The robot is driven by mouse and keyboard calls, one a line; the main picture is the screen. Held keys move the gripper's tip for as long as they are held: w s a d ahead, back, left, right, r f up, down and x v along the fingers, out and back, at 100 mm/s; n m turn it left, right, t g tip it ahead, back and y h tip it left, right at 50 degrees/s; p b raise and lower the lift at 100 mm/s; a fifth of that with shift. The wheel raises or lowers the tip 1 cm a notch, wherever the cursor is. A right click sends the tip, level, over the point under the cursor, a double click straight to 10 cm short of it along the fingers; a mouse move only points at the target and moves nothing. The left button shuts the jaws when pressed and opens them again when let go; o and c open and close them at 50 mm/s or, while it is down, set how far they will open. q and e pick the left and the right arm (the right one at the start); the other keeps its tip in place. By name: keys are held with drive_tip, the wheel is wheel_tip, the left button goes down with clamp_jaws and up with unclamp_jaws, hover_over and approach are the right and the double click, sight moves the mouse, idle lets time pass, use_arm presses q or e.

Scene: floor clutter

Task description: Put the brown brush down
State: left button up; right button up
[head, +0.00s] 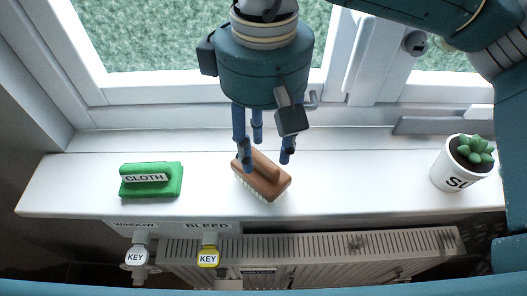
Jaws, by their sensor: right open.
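The brown brush (268,181) rests on the white window sill, bristles down, lying at a slant. My right gripper (263,158) is right above it, pointing down, with its blue fingers spread apart. One finger overlaps the brush's handle in the picture; I cannot tell whether it touches. My left gripper is not in view.
A green block labelled CLOTH (151,181) lies on the sill at the left. A potted succulent (464,163) stands at the right end. A radiator (330,250) and two key tags, white (136,257) and yellow (208,257), are below the sill. Free sill lies on both sides of the brush.

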wheel_tip(320, 180, up, 10)
drive_tip(key=b, duration=0.1)
drive_tip(key=shift+f, duration=0.15)
idle(0.5)
